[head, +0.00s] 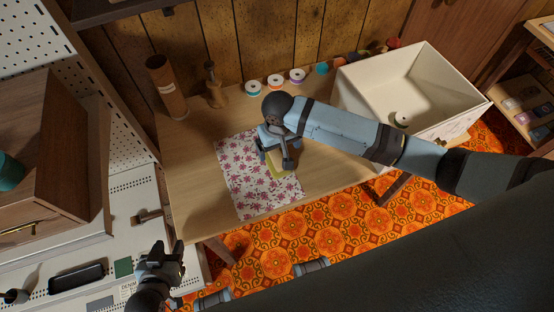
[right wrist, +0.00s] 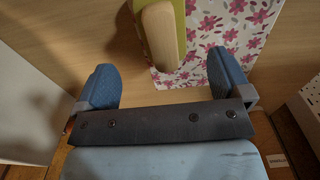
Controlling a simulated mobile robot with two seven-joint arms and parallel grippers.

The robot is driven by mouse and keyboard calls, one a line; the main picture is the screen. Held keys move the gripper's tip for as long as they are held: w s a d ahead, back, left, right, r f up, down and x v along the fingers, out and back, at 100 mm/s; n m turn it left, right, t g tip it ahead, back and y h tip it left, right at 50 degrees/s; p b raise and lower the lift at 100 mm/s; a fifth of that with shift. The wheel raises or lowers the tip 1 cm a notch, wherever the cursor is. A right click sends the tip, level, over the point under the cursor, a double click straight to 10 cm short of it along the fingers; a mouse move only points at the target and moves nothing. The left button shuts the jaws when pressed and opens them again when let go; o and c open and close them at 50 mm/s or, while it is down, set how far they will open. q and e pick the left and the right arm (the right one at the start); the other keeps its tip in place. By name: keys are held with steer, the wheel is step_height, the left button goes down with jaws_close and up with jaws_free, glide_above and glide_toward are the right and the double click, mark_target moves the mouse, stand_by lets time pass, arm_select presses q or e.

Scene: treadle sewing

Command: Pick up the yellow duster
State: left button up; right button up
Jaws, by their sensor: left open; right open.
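The yellow duster shows in the head view as a yellow-green patch (head: 279,168) on the floral cloth, partly hidden under my right gripper (head: 278,152). In the right wrist view its yellow-green part (right wrist: 187,8) is at the top edge, beside a rounded pale tan piece (right wrist: 160,35); I cannot tell whether the two are joined. My right gripper (right wrist: 163,85) is open and empty, its blue fingers wide apart, with the tan piece ahead of the gap. My left gripper (head: 166,258) is open and empty at the lower left, far from the duster.
The floral cloth (head: 238,183) lies on the wooden table (head: 192,165). A white open box (head: 420,85) stands at the right. Thread spools (head: 275,82), a brown cylinder (head: 166,85) and a wooden object (head: 214,88) line the back. A white surface with a dark phone-like object (head: 76,278) is at left.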

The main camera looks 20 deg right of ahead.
mark_target(277, 155)
steer(key=f, duration=0.7)
steer(key=shift+w+a+f, duration=0.15)
steer(key=shift+w, duration=0.05)
steer(key=shift+c, duration=0.4)
steer(key=c, duration=0.9)
